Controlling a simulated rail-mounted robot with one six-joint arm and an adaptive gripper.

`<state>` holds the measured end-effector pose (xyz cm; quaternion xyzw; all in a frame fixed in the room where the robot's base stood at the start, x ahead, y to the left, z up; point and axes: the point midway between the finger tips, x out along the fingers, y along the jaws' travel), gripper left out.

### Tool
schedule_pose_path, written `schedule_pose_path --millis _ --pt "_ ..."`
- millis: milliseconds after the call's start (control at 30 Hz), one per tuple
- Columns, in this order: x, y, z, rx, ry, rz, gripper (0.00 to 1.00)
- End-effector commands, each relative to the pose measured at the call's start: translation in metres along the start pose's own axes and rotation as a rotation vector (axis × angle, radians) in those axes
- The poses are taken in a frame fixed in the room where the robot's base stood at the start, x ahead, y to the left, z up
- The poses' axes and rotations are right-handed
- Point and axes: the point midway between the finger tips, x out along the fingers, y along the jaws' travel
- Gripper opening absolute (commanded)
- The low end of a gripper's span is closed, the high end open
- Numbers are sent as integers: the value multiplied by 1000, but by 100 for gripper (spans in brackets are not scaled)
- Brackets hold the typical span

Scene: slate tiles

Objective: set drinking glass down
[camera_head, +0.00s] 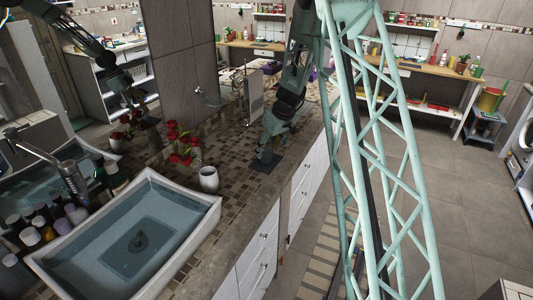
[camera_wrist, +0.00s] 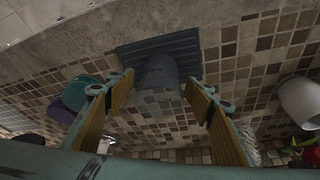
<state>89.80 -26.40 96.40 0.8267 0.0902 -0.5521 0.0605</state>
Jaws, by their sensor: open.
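A clear drinking glass (camera_wrist: 160,80) stands between my fingers in the wrist view, over or at the near edge of a dark ribbed mat (camera_wrist: 135,50). The glass looks see-through, and its exact footing on the mat is hard to tell. My gripper (camera_wrist: 160,86) is open, with one wooden-padded finger on each side of the glass and a visible gap on both sides. In the head view, my gripper (camera_head: 268,150) is low over the tiled counter at the mat (camera_head: 262,167). The glass cannot be made out there.
A white cup (camera_head: 208,179) stands on the counter near the sink (camera_head: 206,214); it also shows at right in the wrist view (camera_wrist: 300,100). Red flowers (camera_head: 180,145) stand behind it. Purple and teal items (camera_wrist: 75,95) lie left of my fingers. The counter edge is close by.

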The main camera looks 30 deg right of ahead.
Motion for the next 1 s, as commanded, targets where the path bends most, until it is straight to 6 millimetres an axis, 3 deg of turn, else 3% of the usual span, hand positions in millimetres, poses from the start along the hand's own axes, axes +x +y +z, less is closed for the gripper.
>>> schedule_pose_path --millis 600,1000 --pt "-72 0 0 -1 1 0 49" --pt "-89 0 0 -1 -1 -1 49"
